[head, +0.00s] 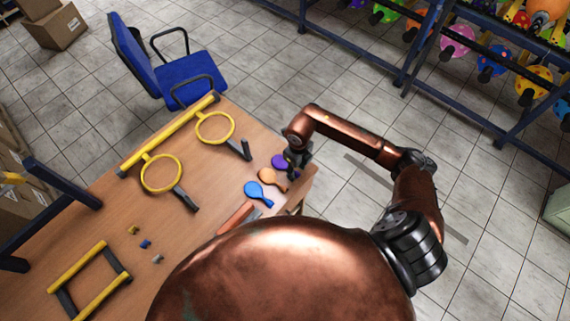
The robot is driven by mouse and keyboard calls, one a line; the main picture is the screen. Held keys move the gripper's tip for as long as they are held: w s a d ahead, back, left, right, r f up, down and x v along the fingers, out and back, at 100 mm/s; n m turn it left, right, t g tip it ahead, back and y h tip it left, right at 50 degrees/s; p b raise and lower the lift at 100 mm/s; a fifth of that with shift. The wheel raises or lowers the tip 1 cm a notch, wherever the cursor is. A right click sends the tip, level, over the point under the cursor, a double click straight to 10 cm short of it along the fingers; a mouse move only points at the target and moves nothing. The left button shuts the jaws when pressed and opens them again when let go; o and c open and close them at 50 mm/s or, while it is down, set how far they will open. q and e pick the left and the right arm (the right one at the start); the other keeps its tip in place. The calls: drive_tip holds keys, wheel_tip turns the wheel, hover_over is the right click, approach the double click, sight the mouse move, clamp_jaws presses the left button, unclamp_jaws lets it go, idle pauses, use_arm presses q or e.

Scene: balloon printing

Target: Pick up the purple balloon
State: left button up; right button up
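The purple balloon (279,162) lies flat near the right edge of the wooden table (95,220), beside an orange balloon (268,176) and a blue balloon (254,189). My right gripper (291,174) points down at the purple balloon's right side, over or against it. Its dark fingers are small and partly hide the balloon's neck end. I cannot tell whether they are open or touch it. My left gripper is not in view.
Two yellow ring tools (161,156) on a yellow bar stand on the table. A yellow and black frame (90,280) and several small blocks lie at the lower left. A blue chair (185,80) is behind the table; racks of colourful balloons (490,62) stand at the upper right.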

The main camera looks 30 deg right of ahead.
drive_tip(key=shift+f, duration=0.6)
drive_tip(key=shift+c, duration=0.7)
drive_tip(key=c, duration=0.7)
drive_tip(key=shift+r, duration=0.1)
